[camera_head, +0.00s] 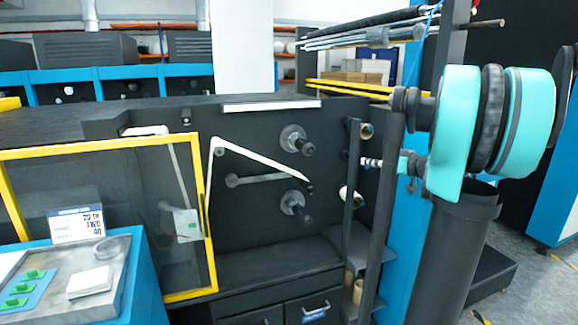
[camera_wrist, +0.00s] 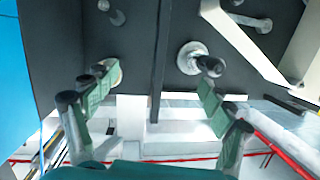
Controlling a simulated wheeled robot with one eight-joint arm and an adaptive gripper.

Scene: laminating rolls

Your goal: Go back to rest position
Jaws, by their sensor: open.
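My gripper (camera_wrist: 155,78) shows in the wrist view with its two green-padded fingers spread wide and nothing between them. Beyond the fingers is the dark machine panel (camera_head: 250,180), with a dark vertical bar behind the gap. A spindle with a pale round flange (camera_wrist: 190,58) stands past the right fingertip. A brownish round end is partly hidden behind the left fingertip. In the head view my arm, in teal and black, fills the right side, and its fingers cannot be made out clearly there.
The panel carries an upper spindle (camera_head: 293,140) and a lower spindle (camera_head: 293,202). Dark upright posts (camera_head: 385,190) stand close to my arm. A yellow-framed clear door (camera_head: 110,220) and a control desk (camera_head: 100,275) are at left. Grey floor (camera_head: 530,285) is open at lower right.

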